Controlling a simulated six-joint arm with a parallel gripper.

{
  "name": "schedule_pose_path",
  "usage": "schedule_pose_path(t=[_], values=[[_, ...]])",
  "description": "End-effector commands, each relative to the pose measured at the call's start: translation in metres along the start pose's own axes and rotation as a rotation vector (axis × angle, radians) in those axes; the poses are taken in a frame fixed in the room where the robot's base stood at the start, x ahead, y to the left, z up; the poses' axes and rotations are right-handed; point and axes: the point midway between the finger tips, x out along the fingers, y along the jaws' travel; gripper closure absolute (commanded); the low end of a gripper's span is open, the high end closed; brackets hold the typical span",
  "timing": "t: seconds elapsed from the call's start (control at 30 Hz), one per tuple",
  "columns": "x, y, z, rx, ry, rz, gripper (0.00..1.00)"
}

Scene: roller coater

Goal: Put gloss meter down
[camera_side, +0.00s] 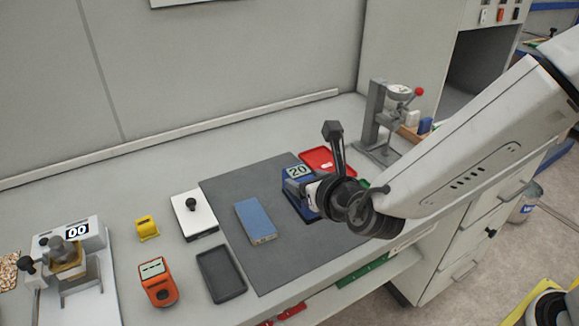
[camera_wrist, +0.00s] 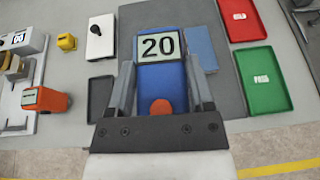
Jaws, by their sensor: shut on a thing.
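The gloss meter appears to be the blue device with a display reading 20 (camera_wrist: 158,75). In the wrist view it lies between the two fingers of my gripper (camera_wrist: 160,64), which is shut on its sides. A round red-orange button shows on its near part. In the side view the meter (camera_side: 294,187) is at the right part of the dark grey mat (camera_side: 285,256), with my gripper (camera_side: 314,191) at its right side. It is low over the mat or touching it; I cannot tell which. My wrist hides part of it.
A blue panel (camera_side: 255,221) lies on the mat, left of the meter. A red tray (camera_wrist: 241,18) and a green tray (camera_wrist: 264,79) are at the right in the wrist view. A dark tray (camera_side: 221,273), orange device (camera_side: 158,283) and white plate (camera_side: 193,214) sit left of the mat.

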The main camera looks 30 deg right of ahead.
Motion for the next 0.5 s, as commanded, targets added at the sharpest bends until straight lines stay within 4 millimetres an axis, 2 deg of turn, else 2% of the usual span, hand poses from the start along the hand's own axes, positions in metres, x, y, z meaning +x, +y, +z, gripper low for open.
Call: schedule_pose_path(t=[0.33, 0.5], values=[[0.0005, -0.0008, 0.0014, 0.002, -0.003, 0.001, 1.0], [0.0025, -0.0095, 0.0037, 0.001, -0.008, 0.004, 1.0]])
